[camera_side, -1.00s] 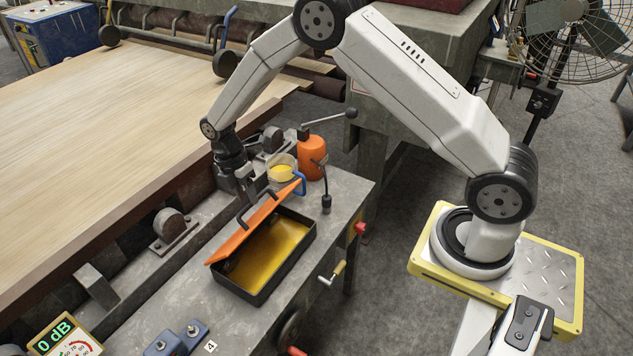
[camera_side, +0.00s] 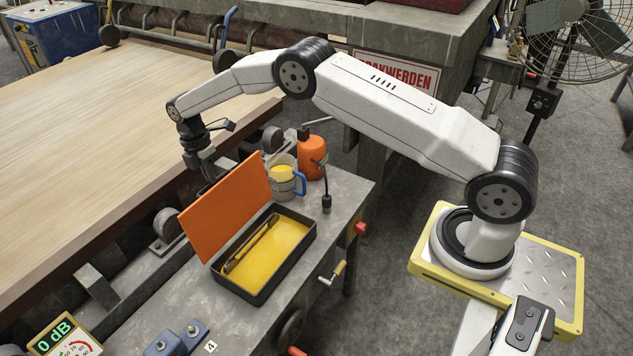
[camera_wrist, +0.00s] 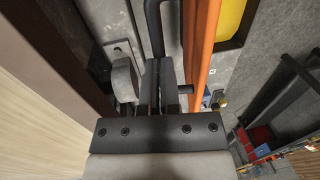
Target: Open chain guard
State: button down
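The chain guard is a flat orange lid (camera_side: 226,212) on a shallow black box (camera_side: 283,277) with a yellow inside. The lid stands steeply open along the box's left long side, leaning a little outward. A long dark narrow part (camera_side: 250,244) lies inside the box. In the wrist view, the lid shows edge-on as an orange strip (camera_wrist: 204,45). My gripper (camera_wrist: 161,75) is behind the lid, its fingers close together on the lid's black handle (camera_wrist: 154,25). In the side view the lid hides the fingertips.
An orange bottle (camera_side: 311,157) and a cup with a blue handle (camera_side: 283,180) stand just behind the box. A roller bracket (camera_side: 168,226) and the large veneer sheet (camera_side: 90,150) lie left of the lid.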

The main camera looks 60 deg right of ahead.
jog(key=c, duration=1.2)
grip_release()
jog(key=f, duration=0.1)
jog(key=s+f, duration=0.1)
jog(key=f, duration=0.1)
jog(key=shift+g, duration=0.3)
jog(key=shift+c, duration=0.2)
jog(key=o, duration=0.6)
jog(key=shift+w+r, duration=0.9)
jog(key=shift+r, duration=0.25)
jog(key=shift+r, duration=0.1)
jog(key=v, duration=0.8)
jog(key=shift+r+t, duration=0.2)
jog(key=shift+t, duration=0.2)
jog(key=shift+s, duration=0.1)
